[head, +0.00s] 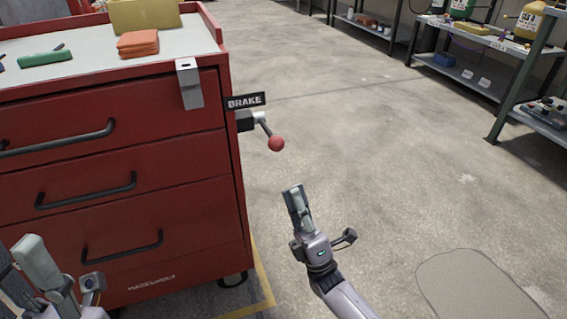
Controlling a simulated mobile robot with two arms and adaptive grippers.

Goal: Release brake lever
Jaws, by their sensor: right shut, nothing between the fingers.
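The brake lever (265,126) sticks out from the right side of the red tool cart, under a black sign (245,101) reading BRAKE. Its short metal arm slopes down and to the right from a dark mount and ends in a red ball knob (276,143). My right gripper (294,191) is shut and empty, pointing up in the picture, below and slightly right of the knob and apart from it. My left gripper (30,250) is at the lower left in front of the cart's drawers, partly cut off by the frame; its opening is unclear.
The red cart (180,190) has several drawers with black handles and a metal latch (189,84). On its top lie an orange cloth stack (138,43), a green item (45,57) and a yellow box (145,14). Shelves (470,85) stand far right; the concrete floor between is open.

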